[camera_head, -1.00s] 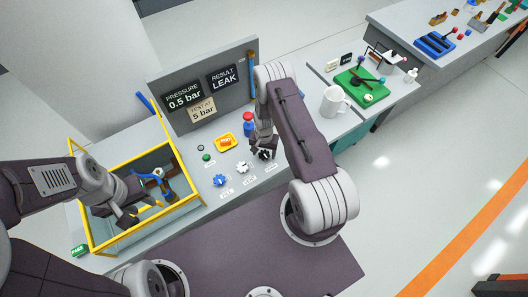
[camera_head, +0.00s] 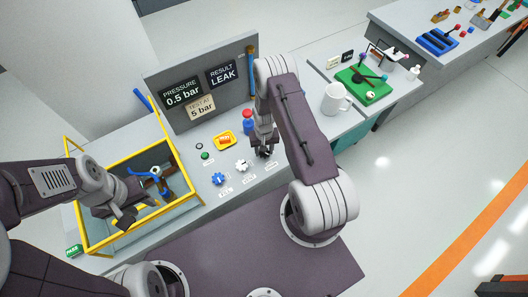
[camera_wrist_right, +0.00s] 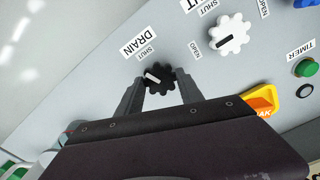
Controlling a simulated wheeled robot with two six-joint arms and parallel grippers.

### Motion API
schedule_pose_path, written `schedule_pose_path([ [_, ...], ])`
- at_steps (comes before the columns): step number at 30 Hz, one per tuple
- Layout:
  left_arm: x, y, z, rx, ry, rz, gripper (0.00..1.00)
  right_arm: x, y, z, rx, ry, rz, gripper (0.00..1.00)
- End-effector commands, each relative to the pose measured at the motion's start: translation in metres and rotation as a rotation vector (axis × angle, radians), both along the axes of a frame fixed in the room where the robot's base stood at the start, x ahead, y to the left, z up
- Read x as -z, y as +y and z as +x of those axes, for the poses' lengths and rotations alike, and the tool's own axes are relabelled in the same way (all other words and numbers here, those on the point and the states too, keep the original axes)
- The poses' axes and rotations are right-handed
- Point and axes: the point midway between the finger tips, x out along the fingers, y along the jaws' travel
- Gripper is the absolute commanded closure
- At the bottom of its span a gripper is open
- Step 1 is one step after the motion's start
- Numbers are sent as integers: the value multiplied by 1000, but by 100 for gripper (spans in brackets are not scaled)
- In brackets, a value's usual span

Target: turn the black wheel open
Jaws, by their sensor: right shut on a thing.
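The black wheel (camera_wrist_right: 159,80) is on the grey panel by the DRAIN label in the right wrist view. Its white mark points left, on the side of the SHUT word and away from OPEN. My right gripper (camera_wrist_right: 160,92) is shut on the wheel, one finger on each side. In the head view my right gripper (camera_head: 265,149) is down at the panel's right end and mostly hides the wheel. My left gripper (camera_head: 138,211) is open, over the yellow-framed tank (camera_head: 117,246) at the left.
A white wheel (camera_wrist_right: 232,33) and a blue wheel (camera_head: 219,179) sit beside the black one. A blue-handled thing (camera_head: 158,187) is in the tank. The board reads 0.5 bar and LEAK.

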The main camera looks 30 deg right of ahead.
Motion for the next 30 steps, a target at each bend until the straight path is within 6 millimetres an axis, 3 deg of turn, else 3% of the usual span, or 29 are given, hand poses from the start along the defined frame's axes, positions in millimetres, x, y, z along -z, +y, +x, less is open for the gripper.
schedule_pose_path([
  [12,25,0,0,0,0,0,64,2,0,1,-395,-4,-1,97],
  [30,46,0,0,0,0,0,64,0,0,2,-934,-3,-2,97],
])
